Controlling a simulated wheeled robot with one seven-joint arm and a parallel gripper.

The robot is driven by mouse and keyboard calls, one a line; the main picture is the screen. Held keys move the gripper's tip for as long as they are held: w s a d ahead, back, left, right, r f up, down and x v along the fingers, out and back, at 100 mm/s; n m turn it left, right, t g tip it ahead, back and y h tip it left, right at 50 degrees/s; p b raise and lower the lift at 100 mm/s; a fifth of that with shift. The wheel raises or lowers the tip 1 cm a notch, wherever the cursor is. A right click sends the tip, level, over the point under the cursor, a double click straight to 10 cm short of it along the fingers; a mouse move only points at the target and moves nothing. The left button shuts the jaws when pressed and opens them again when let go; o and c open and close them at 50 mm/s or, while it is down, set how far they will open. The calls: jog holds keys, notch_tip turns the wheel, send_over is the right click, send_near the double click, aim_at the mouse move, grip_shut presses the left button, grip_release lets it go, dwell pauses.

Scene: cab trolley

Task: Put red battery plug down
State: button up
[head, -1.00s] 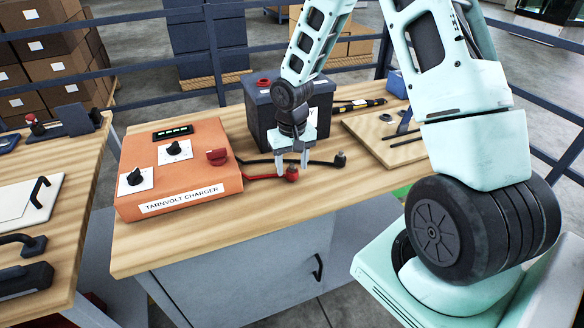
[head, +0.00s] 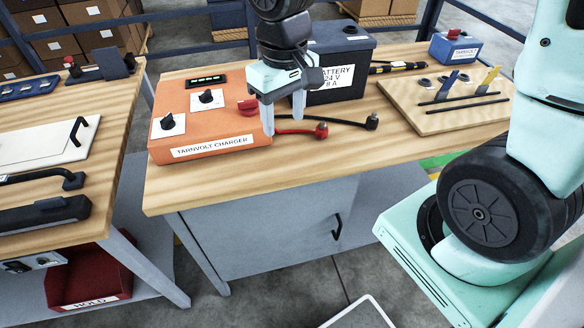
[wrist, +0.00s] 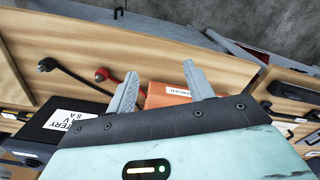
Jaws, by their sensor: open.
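The red battery plug (head: 321,130) lies on the wooden bench top at the end of its red cable, in front of the battery. It also shows in the wrist view (wrist: 101,75), outside my gripper's jaws and beside one finger. My gripper (head: 283,118) is open and empty, just left of the plug and above the red cable near the charger's right side. In the wrist view my gripper (wrist: 158,88) has its fingers wide apart with the orange charger (wrist: 165,93) behind them. A black plug (head: 372,121) lies right of the red one.
The orange charger (head: 215,138) with knobs stands to the left. The dark battery (head: 345,88) stands behind the plugs. A wooden board (head: 430,119) with tools lies to the right. The bench top's front strip (head: 270,170) is clear.

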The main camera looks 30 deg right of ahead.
jog(key=s+a+r+n, duration=0.1)
jog(key=s+a+n, duration=0.2)
jog(key=s, duration=0.4)
jog(key=s+a+n, duration=0.2)
jog(key=s+a, duration=0.3)
jog(key=s, duration=0.3)
jog(key=shift+s+r+n, duration=0.25)
jog(key=shift+r+n, duration=0.15)
dwell(0.8)
